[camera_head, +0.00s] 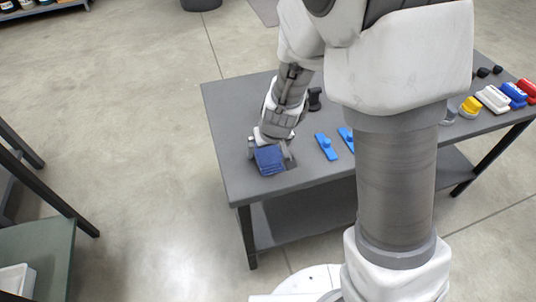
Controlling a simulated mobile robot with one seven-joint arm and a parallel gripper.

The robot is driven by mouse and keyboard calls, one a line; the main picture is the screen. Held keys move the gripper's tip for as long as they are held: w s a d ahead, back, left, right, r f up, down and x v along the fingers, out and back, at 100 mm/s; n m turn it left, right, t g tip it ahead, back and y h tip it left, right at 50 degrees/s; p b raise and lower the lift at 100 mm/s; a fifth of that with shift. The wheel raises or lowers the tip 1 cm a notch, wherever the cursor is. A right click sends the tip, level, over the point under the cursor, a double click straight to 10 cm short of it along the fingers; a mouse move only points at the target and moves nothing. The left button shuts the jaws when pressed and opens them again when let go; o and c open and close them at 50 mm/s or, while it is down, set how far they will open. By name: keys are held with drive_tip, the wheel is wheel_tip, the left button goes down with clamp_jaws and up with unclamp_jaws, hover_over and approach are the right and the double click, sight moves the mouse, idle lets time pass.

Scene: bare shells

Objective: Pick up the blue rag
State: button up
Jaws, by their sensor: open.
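A folded blue rag (269,160) lies near the front left end of the grey table (232,112). My gripper (271,147) is open and reaches down at the rag from behind. Its fingers show on either side of the rag, one at the left and one at the right. Whether the fingers touch the cloth cannot be told from this view. The back of the rag is hidden by my gripper.
Two bright blue tools (327,146) lie right of the rag, the second partly behind my arm. A black object (315,99) stands behind them. Farther right are a yellow item (470,107), a white brush (493,99) and other brushes. A green-topped table (42,252) stands lower left.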

sight(269, 149)
drive_tip(key=shift+f, duration=0.2)
drive_tip(key=c, duration=1.3)
drive_tip(key=shift+r, duration=0.1)
drive_tip(key=shift+r, duration=0.1)
drive_tip(key=r+p, duration=0.1)
drive_tip(key=r, duration=0.1)
drive_tip(key=r+p, duration=0.2)
drive_tip(key=r, duration=0.1)
drive_tip(key=shift+d, duration=0.2)
drive_tip(key=s+d+r, duration=0.3)
drive_tip(key=d+r, duration=0.3)
drive_tip(key=d, duration=0.4)
drive_tip(key=shift+w+d+m+h, duration=0.6)
drive_tip(key=shift+w+d+m, duration=0.8)
drive_tip(key=shift+w, duration=1)
drive_tip(key=p+v, duration=0.3)
drive_tip(key=p, duration=0.3)
drive_tip(key=p+v, duration=0.3)
drive_tip(key=p, duration=0.4)
drive_tip(key=w+p+v, duration=0.1)
drive_tip(key=p+v, duration=0.2)
drive_tip(key=p, duration=0.3)
drive_tip(key=shift+a+r, duration=0.25)
drive_tip(key=shift+r, duration=0.3)
